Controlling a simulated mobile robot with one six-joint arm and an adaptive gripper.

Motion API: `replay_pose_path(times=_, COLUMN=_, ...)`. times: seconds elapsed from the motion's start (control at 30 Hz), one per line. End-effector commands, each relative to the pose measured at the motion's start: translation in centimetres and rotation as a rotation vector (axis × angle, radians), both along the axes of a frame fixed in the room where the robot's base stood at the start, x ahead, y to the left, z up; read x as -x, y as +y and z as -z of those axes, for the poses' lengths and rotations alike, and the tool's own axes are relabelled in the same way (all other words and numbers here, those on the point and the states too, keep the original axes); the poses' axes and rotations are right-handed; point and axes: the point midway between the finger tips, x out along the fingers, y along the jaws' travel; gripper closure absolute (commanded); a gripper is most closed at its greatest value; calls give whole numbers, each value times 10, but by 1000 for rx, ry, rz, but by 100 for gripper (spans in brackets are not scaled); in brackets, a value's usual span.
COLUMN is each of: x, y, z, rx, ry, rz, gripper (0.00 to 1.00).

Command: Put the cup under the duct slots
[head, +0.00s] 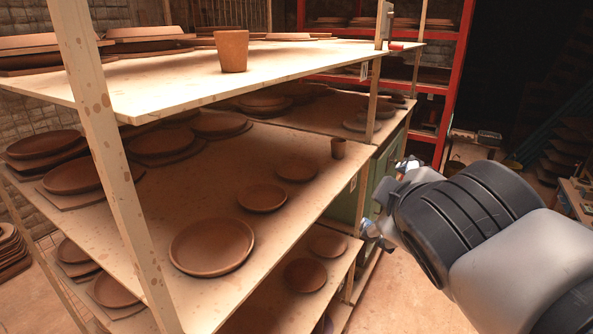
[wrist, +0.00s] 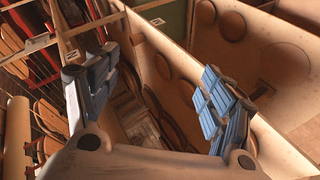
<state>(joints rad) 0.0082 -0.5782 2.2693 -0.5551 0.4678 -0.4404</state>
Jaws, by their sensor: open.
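A plain terracotta cup (head: 231,50) stands upright on the top shelf in the head view. A smaller, darker cup (head: 338,147) stands upright near the far right corner of the middle shelf. I cannot tell which one is the task's cup. My gripper (head: 390,200) is to the right of the shelves, beyond the small cup and apart from both cups. Its fingers are partly hidden by my wrist. In the wrist view my gripper (wrist: 155,78) has its blue-padded fingers spread wide with nothing between them. I cannot make out any duct slots.
The middle shelf (head: 215,185) holds several brown plates, with bare board between them. Wooden posts (head: 105,150) divide the shelving. A red rack (head: 455,80) stands behind. The floor (head: 405,300) right of the shelves looks clear.

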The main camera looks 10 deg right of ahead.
Motion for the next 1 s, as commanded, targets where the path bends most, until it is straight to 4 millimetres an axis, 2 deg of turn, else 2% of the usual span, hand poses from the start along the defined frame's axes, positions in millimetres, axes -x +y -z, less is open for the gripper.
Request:
replay_pose_path(times=0.03, x=29, y=3, z=39, rx=-167, ry=78, rz=99, gripper=25)
replay_pose_path(times=0.1, x=68, y=13, z=86, rx=-373, ry=186, rz=233, gripper=25)
replay_pose_path(times=0.13, x=83, y=19, z=103, rx=-448, ry=229, rz=284, gripper=25)
replay_pose_path(times=0.2, x=114, y=33, z=133, rx=-592, ry=317, rz=388, gripper=25)
replay_pose_path(times=0.33, x=152, y=54, z=165, rx=-751, ry=430, rz=514, gripper=25)
replay_pose_path(times=0.47, x=165, y=62, z=174, rx=-802, ry=469, rz=557, gripper=25)
replay_pose_path(times=0.77, x=165, y=62, z=176, rx=-802, ry=469, rz=557, gripper=25)
replay_pose_path(times=0.87, x=165, y=62, z=185, rx=-802, ry=469, rz=557, gripper=25)
replay_pose_path(times=1.0, x=164, y=61, z=213, rx=-801, ry=469, rz=556, gripper=25)
